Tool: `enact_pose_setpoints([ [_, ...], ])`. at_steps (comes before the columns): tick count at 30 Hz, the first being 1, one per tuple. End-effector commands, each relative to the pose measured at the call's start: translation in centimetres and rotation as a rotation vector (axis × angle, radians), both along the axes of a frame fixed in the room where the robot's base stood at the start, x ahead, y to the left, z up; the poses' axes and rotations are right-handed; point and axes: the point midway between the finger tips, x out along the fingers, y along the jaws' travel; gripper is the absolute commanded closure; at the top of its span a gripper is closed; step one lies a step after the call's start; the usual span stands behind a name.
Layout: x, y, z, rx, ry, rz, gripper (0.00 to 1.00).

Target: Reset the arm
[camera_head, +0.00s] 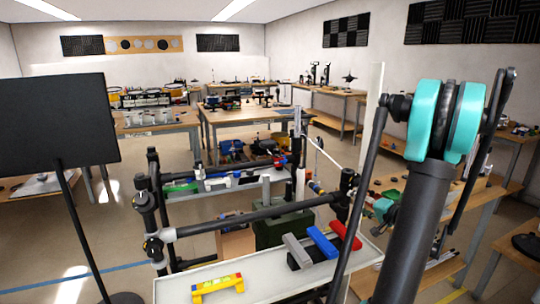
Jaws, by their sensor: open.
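My arm rises at the right side of the view, with a dark thick link and a large teal-and-black joint near its top. Thin dark rods run beside it. I cannot make out my gripper or its fingers anywhere in this view, so what it is near or holding does not show.
A pale shelf (175,289) in front holds a yellow bridge-shaped block (217,286) and a blue bracket (322,242) among others. A dark pipe frame (255,216) stands around it. A black screen (58,124) is at left. Wooden tables (232,115) stand behind; floor shows between.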

Motion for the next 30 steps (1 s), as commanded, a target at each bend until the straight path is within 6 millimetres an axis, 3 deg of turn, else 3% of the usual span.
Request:
enact_pose_setpoints([
  [1,-0.7,3.0,-0.4,-0.041,0.052,0.043,0.44],
  [6,-4.4,10.4,-2.9,-0.206,0.228,0.158,0.44],
  [13,-11.8,16.5,-6.3,-0.472,0.420,0.281,0.44],
  [17,-16.3,18.0,-8.0,-0.639,0.503,0.332,0.44],
  [21,-20.8,18.0,-9.5,-0.823,0.564,0.369,0.44],
  [24,-23.1,17.5,-10.2,-0.930,0.589,0.381,0.44],
  [30,-25.1,16.5,-10.7,-1.048,0.608,0.384,0.44],
])
